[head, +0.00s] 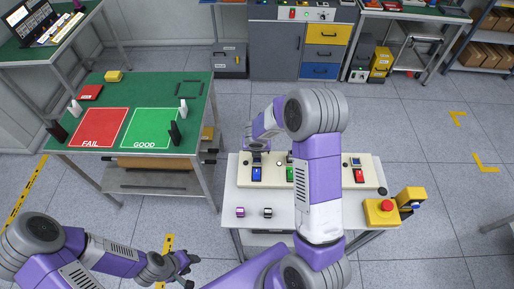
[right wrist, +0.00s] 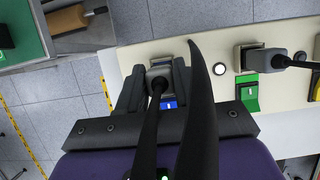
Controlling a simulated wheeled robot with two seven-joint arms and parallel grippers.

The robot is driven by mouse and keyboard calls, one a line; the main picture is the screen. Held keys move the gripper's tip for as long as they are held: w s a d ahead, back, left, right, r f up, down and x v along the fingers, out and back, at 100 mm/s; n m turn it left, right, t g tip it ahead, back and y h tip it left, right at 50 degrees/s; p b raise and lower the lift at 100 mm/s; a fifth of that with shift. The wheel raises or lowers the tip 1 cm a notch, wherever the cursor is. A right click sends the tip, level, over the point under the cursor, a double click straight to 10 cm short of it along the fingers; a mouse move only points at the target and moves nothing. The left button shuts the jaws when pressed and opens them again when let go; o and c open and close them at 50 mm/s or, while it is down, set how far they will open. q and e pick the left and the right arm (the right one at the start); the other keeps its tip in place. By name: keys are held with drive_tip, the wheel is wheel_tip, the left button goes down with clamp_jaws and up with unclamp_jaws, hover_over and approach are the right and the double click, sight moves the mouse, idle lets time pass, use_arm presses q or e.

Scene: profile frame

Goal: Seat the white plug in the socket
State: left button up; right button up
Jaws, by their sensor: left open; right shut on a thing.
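A pale plug (right wrist: 158,72) with a thick black cable, which I take for the white plug, sits between the fingers of my right gripper (right wrist: 160,82), shut on it. It is at the square socket (right wrist: 153,63) above the blue switch (right wrist: 169,104); whether it is fully in, I cannot tell, as fingers and cable hide the joint. In the head view my right gripper (head: 257,149) is over the left end of the cream panel (head: 320,183), above the blue switch (head: 257,174). My left gripper (head: 182,265) is open and empty, low at the left, away from the panel.
A grey plug (right wrist: 271,60) stands above the green switch (right wrist: 247,92). A red switch (head: 359,175) is farther right. A pink block (head: 240,212) and a black-and-white block (head: 267,212) lie before the panel. A red stop button (head: 387,206) is at the right. A green-topped table (head: 150,92) stands left.

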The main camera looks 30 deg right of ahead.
drive_tip(key=shift+f+b, duration=1.05)
drive_tip(key=shift+f, duration=0.05)
idle(0.3)
drive_tip(key=o, duration=1.1)
drive_tip(key=shift+o, duration=0.2)
drive_tip(key=p+v, duration=0.2)
drive_tip(key=v, duration=0.5)
drive_tip(key=shift+r, duration=0.3)
drive_tip(key=shift+a, duration=0.1)
